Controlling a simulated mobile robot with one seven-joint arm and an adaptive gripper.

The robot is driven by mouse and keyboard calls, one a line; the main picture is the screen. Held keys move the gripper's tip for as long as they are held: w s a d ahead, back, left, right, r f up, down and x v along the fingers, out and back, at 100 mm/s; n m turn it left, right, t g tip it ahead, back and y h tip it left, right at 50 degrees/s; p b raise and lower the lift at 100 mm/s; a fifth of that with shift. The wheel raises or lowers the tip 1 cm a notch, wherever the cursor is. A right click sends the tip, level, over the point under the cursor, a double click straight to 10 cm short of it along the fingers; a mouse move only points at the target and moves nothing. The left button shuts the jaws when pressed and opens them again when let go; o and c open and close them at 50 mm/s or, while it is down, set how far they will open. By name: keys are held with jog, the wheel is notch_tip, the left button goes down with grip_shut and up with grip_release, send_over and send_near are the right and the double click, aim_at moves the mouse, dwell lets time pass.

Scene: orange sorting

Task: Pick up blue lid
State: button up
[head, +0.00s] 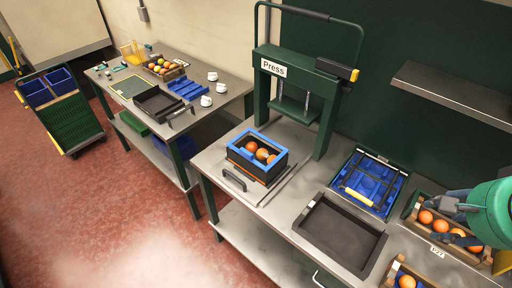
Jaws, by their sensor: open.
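A blue panel with a yellow bar handle (374,180), which looks like the blue lid, lies in a dark green frame behind the black tray on the near bench. My gripper (447,206) is at the right edge of the head view, over a wooden crate of oranges. It is open, to the right of the blue panel and apart from it. My teal wrist hides part of the crate. I cannot tell whether an orange is between the fingers.
A blue-rimmed black box (243,159) with oranges stands by the green press (307,85). An empty black tray (340,236) lies in front of the blue panel. Wooden crates (431,237) hold oranges. Blue slatted pieces (187,88) and white cups lie on the far table. A grey shelf (455,92) juts out above.

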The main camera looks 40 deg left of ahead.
jog(key=w+a+f+m+g+y+p, duration=0.1)
jog(key=w+a+f+m+p, duration=0.25)
jog(key=a, duration=1.05)
jog(key=w+a+m+g+y+p, duration=0.2)
jog(key=w+a+m, duration=0.35)
jog(key=a, duration=0.85)
jog(key=a+f+m+p, duration=0.1)
jog(key=a+f, duration=0.3)
jog(key=a, duration=0.4)
jog(key=s+a+f+m+g+p, duration=0.1)
jog(key=a+f, duration=0.3)
jog(key=a, duration=0.5)
jog(key=s+a+f+m+p, duration=0.1)
jog(key=a+f+m+p, duration=0.1)
jog(key=a+f, duration=0.3)
jog(key=a+m, duration=0.1)
jog(key=a, duration=0.2)
jog(key=shift+a+g+y, duration=0.3)
jog(key=shift+a+g, duration=0.05)
jog(key=shift+g, duration=0.05)
send_over(247, 152)
jog(key=d, duration=0.3)
jog(key=shift+s+f, duration=0.1)
jog(key=shift+f, duration=3.55)
